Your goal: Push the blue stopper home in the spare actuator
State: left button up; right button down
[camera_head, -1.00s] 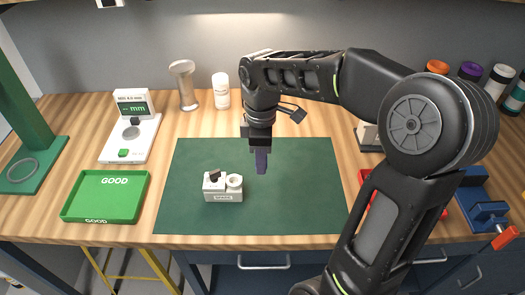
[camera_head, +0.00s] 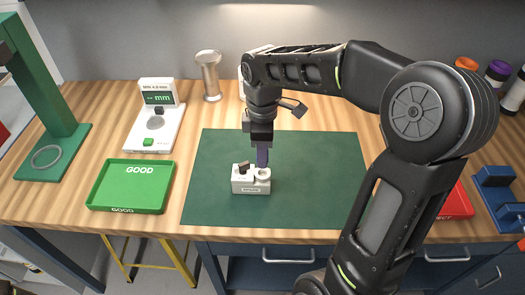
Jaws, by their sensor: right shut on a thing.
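My right gripper (camera_head: 262,143) comes down from above, shut on a slim blue-violet piece (camera_head: 262,157) that looks like the blue stopper. Its lower end is just above or at the white round opening (camera_head: 263,173) on the right of a small pale block. I cannot tell whether it touches or enters. The block, apparently the spare actuator (camera_head: 251,187), stands on the green mat (camera_head: 310,190), with a dark knob (camera_head: 243,167) on its left top and a small label in front. My left gripper is not in view.
A green GOOD tray (camera_head: 131,187) lies left of the mat. A red tray (camera_head: 455,205) is at right, partly behind my arm. The mat's left side is clear.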

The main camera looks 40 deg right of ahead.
jog(key=shift+f+b, duration=0.9)
jog(key=shift+f, duration=0.7)
jog(key=shift+f+b, duration=0.5)
jog(key=shift+f, duration=0.35)
dwell(0.5)
jog(key=c, duration=1.1)
grip_release()
jog(key=shift+o, duration=0.2)
notch_tip(320, 180, up, 8)
